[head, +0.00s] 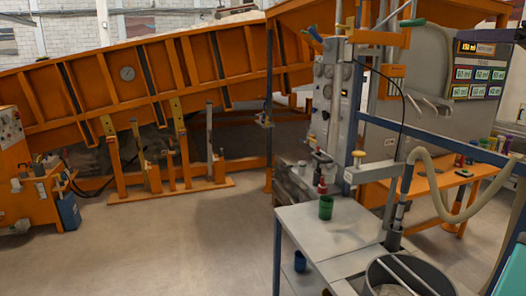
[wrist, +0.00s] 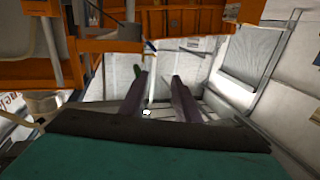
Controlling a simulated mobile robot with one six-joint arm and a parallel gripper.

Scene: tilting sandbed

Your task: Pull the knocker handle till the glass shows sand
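My gripper (wrist: 159,77) shows in the wrist view with its two dark fingers apart and nothing seen between them. I cannot make out my gripper in the head view. A metal column with gauges (head: 325,98) stands right of centre in the head view. A small red part (head: 322,187) sits low on it, just above a green cup (head: 326,208) on a grey table (head: 318,236). I cannot tell which part is the knocker handle. I cannot pick out the glass for certain, and no sand in a glass is visible.
The long orange sandbed (head: 130,85) slopes across the back left on orange supports. An orange bench (head: 445,180) stands behind. The floor at left centre is clear.

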